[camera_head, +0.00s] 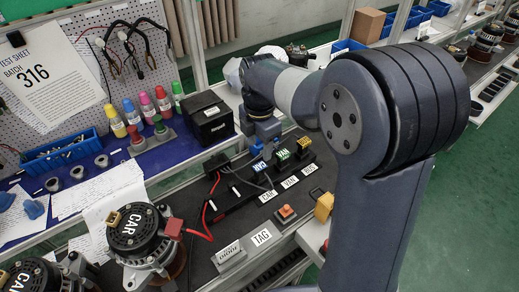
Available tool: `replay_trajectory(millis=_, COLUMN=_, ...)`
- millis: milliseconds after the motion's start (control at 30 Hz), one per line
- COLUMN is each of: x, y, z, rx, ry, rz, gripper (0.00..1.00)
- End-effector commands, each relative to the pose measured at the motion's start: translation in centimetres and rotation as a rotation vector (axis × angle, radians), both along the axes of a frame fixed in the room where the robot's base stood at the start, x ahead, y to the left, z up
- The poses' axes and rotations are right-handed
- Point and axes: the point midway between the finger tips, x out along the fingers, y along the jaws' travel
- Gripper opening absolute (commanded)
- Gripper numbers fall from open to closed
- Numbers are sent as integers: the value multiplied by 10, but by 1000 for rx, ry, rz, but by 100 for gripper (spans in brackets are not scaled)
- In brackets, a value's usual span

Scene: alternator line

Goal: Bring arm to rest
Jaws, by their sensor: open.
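My arm enters from the lower right, bends at a large dark joint and reaches left over the workbench (225,272).
A black box (208,118) and several coloured marker bottles (147,108) stand left of my gripper. An orange-red button (287,212) and a TAG plate (261,237) are at the bench front. A blue bin (62,156) stands at left.

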Motion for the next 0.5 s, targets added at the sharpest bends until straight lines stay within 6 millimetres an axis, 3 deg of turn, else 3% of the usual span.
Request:
replay_trajectory(millis=333, x=0, y=0, z=-3, rx=0, ry=0, rz=0, gripper=50)
replay_trajectory(millis=500, x=-1, y=0, z=-21, rx=-1, ry=3, rz=0, gripper=50)
